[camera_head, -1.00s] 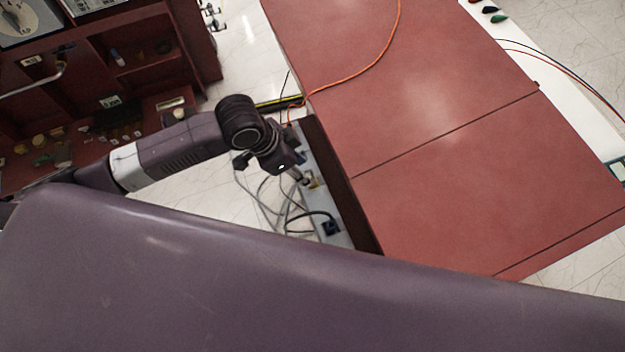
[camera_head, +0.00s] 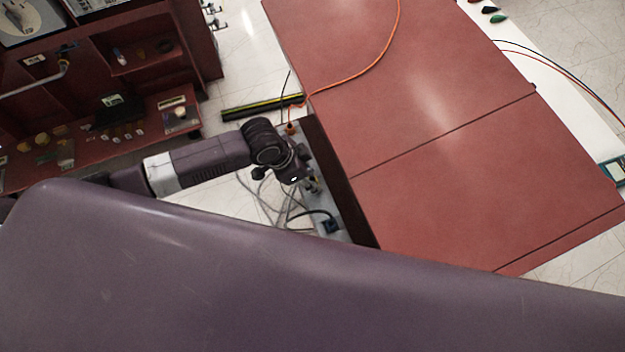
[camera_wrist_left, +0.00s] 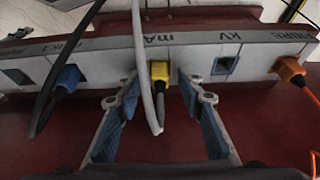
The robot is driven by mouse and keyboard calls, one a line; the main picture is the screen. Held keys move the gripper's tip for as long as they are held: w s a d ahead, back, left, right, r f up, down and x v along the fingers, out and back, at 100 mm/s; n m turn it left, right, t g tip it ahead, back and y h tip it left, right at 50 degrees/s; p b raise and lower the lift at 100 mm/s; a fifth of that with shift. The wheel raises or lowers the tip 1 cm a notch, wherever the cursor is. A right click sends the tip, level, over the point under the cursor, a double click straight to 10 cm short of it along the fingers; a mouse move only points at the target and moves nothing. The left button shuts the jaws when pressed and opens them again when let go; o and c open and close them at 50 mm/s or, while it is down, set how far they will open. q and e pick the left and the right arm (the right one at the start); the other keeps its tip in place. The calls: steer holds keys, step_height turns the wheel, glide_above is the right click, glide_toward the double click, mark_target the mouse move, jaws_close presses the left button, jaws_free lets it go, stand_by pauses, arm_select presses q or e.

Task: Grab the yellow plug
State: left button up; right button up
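The yellow plug (camera_wrist_left: 160,73) sits in a grey socket strip (camera_wrist_left: 111,67), under the "mA" label, in the left wrist view. A light grey cable and a dark cable hang near it and partly cover it. My left gripper (camera_wrist_left: 159,103) is open, with one blue-padded finger to each side of the plug and the fingertips just short of the strip. I cannot see the fingers touch it. In the head view my left gripper (camera_head: 311,186) is at the strip beside the red cabinet and mostly hides the plug. My right gripper is not in view.
A blue plug (camera_wrist_left: 67,79) is to the left on the strip, an orange plug (camera_wrist_left: 288,68) to the right, and an empty blue-edged socket (camera_wrist_left: 224,65) between yellow and orange. Loose grey cables (camera_head: 262,200) lie by the strip. The red cabinet top (camera_head: 450,130) is mostly clear.

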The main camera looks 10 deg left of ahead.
arm_select(q)
steer(key=shift+c, duration=0.7)
jaws_close()
